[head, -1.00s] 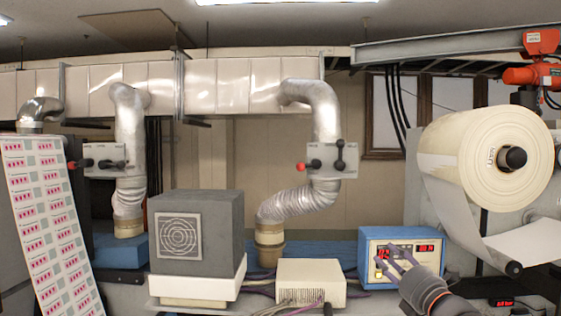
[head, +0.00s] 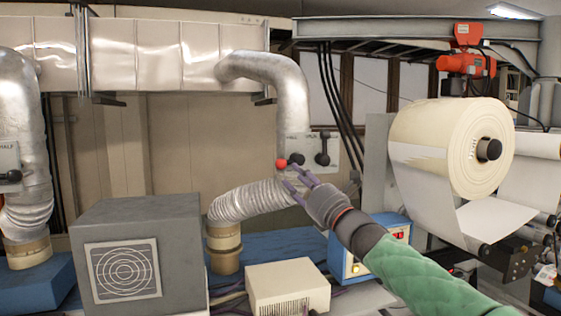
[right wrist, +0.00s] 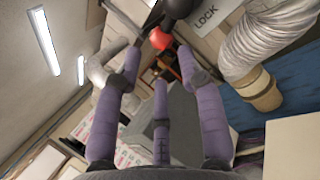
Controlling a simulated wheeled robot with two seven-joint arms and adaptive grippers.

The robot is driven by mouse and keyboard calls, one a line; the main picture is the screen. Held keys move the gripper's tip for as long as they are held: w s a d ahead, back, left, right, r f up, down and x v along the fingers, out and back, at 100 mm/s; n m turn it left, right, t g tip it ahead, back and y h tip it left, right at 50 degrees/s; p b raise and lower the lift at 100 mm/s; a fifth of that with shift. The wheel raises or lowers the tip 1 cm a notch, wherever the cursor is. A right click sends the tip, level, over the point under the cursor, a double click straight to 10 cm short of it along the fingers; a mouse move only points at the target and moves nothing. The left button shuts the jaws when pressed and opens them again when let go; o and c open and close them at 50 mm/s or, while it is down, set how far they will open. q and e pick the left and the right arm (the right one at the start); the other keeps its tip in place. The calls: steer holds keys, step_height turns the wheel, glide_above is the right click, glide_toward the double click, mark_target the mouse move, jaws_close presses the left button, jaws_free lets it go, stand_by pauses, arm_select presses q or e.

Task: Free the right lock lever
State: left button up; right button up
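The right lock lever, a dark lever with a red ball knob (head: 282,164), points left from a grey plate (head: 331,145) by the right-hand silver pipe. A second, upright dark lever (head: 322,150) sits on the same plate. My right gripper (head: 293,177) is just below the red knob, its purple fingers spread and empty. In the right wrist view the red knob (right wrist: 160,39) shows just beyond the fingertips (right wrist: 160,60), with the plate marked LOCK (right wrist: 208,17) beside it. Whether any finger touches the knob I cannot tell. My left gripper is not in view.
A ribbed hose (head: 250,201) hangs close below the levers. A grey box (head: 190,235), a beige box (head: 287,284) and a blue instrument (head: 345,262) stand below. A large paper roll (head: 430,150) is at right. Another lever plate (head: 8,155) is at the left edge.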

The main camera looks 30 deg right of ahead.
mark_target(284, 167)
steer(key=p+x, duration=0.2)
steer(key=x, duration=0.3)
steer(key=shift+d+f, duration=0.1)
steer(key=shift+d, duration=0.05)
steer(key=shift+w+r, duration=0.25)
steer(key=shift+w, duration=0.25)
steer(key=shift+w+p, duration=0.3)
steer(key=shift+w, duration=0.05)
steer(key=shift+s, duration=0.1)
jaws_close()
